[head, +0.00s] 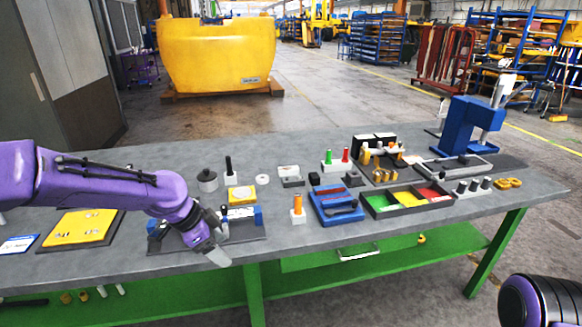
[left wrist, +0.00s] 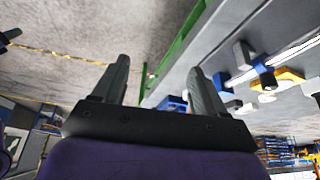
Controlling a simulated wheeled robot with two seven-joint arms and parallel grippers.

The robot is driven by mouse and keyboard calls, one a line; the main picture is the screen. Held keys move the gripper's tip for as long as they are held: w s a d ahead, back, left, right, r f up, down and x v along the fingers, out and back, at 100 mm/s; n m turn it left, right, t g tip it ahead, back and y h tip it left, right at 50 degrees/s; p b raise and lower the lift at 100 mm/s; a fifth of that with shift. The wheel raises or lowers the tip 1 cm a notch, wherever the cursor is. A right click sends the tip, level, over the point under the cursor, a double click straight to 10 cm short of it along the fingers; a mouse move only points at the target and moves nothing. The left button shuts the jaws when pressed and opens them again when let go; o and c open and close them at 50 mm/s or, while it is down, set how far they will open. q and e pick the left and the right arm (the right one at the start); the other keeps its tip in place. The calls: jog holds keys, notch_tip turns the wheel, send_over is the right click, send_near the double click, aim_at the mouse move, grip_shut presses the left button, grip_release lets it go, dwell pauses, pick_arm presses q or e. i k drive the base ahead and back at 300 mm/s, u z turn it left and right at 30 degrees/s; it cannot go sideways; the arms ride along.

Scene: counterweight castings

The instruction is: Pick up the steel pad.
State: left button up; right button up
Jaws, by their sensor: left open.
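My left gripper (head: 215,245) hangs at the table's front edge, in front of a vise-like fixture (head: 255,232) with blue blocks. In the left wrist view the gripper (left wrist: 160,85) has its two fingers apart with nothing between them. I cannot tell for sure which piece is the steel pad; a small grey block (head: 290,178) and a pale round disc (head: 262,179) lie behind the fixture, apart from the gripper. The arm and gripper hide part of the fixture.
A blue press (head: 468,127) stands at the back right. The table's front-right area is mostly clear.

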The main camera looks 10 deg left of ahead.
aim_at(289, 170)
jog(key=i, duration=1.85)
